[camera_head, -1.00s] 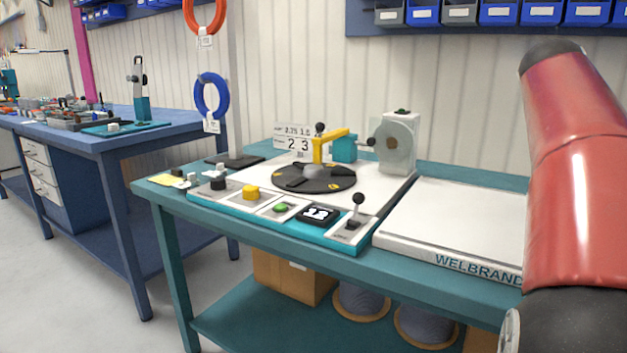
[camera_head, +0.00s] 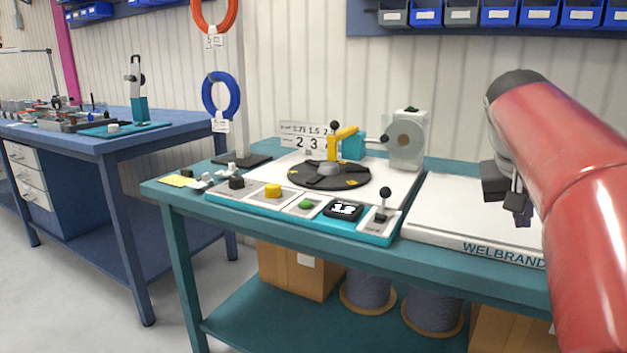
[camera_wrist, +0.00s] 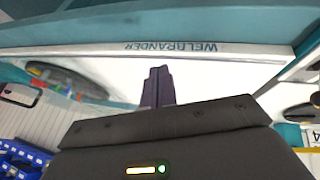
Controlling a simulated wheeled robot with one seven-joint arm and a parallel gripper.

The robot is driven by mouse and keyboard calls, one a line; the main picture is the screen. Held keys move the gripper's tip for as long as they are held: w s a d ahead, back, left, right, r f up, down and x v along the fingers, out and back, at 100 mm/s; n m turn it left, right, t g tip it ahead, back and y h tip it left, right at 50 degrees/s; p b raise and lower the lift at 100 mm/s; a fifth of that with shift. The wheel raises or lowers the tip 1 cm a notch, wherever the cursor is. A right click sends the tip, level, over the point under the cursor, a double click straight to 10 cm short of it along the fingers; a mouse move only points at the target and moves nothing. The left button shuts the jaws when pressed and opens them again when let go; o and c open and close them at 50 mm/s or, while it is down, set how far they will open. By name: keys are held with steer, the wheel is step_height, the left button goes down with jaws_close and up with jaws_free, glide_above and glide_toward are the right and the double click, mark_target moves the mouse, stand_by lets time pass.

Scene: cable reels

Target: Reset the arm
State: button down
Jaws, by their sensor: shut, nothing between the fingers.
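My gripper (camera_head: 519,212) is at the right in the head view, below the end of my red arm. It hangs over the white board marked WELBRANDER (camera_head: 455,215) on the teal bench. In the wrist view, the dark fingers (camera_wrist: 158,86) are closed together, with nothing between them. The board's lettered edge shows upside down beyond them in that view. My arm's red link covers the right part of the board in the head view.
Left of the board is a teal-edged machine with a black turntable (camera_head: 330,176), a yellow arm (camera_head: 342,138), a black-knobbed lever (camera_head: 384,200) and several buttons. A clear disc guard (camera_head: 405,140) stands behind. Blue bins (camera_head: 534,13) hang above. A blue bench (camera_head: 100,140) is at left.

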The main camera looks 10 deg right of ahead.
steer(key=s+a+f+n+t+y, duration=0.1)
steer(key=s+a+f+n+y, duration=0.1)
steer(key=a+f, duration=0.8)
steer(key=s+a+f+n+t+y, duration=0.2)
steer(key=s+a+f+n, duration=0.3)
steer(key=a+f, duration=0.5)
steer(key=s+a+y, duration=0.1)
steer(key=s+a, duration=0.1)
steer(key=a, duration=0.6)
steer(key=shift+f+t, duration=0.25)
steer(key=shift+t, duration=0.05)
